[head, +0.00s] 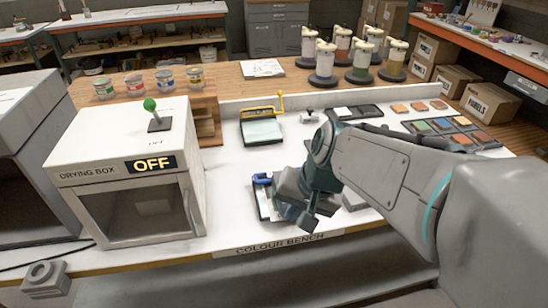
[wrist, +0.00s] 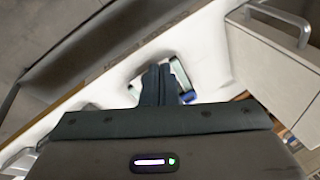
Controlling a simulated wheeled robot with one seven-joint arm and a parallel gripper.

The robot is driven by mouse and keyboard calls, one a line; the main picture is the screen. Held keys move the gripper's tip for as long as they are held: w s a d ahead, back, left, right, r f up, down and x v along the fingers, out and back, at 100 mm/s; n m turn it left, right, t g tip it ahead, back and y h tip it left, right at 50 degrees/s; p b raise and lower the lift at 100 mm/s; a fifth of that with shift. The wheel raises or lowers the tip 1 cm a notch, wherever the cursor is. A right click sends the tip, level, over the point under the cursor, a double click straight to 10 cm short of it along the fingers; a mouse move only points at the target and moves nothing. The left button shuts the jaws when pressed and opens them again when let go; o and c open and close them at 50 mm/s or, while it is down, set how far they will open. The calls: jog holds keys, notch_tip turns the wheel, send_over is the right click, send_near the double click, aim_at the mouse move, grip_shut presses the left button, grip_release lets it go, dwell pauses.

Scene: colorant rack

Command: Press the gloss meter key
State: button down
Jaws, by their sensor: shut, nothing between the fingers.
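My gripper (head: 281,210) is low over the front of the bench, right of the drying box. In the wrist view its two dark fingers (wrist: 162,84) are together and empty. A small pale device with dark edges and a blue part (head: 262,182) lies just left of and under my gripper; it also shows in the wrist view behind the fingers, with its blue part (wrist: 188,97) at their right. I cannot tell for sure that this is the gloss meter. My gripper hides much of it. No key shows clearly, and contact cannot be told.
The drying box (head: 121,172), reading OFF, stands at the left with a green-knobbed lever on top. A yellow-framed tray device (head: 262,128) lies behind my gripper. Colour tiles (head: 450,131) are at the right. The white bench top between the box and my gripper is clear.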

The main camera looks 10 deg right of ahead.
jog(key=w+d+r+m+t+y+p, duration=0.1)
jog(key=w+r+m+t, duration=0.1)
jog(key=w+m, duration=0.5)
jog(key=w+d+r+m+t+y+p, duration=0.2)
jog(key=w+r+m, duration=0.1)
jog(key=w+m, duration=0.4)
jog(key=shift+w, duration=1)
jog(key=shift+d+y, duration=0.1)
jog(key=shift+y, duration=0.2)
notch_tip(320, 180, down, 9)
jog(key=b, duration=0.7)
jog(key=shift+r, duration=0.1)
jog(key=shift+f+b, duration=0.4)
jog(key=shift+b, duration=0.15)
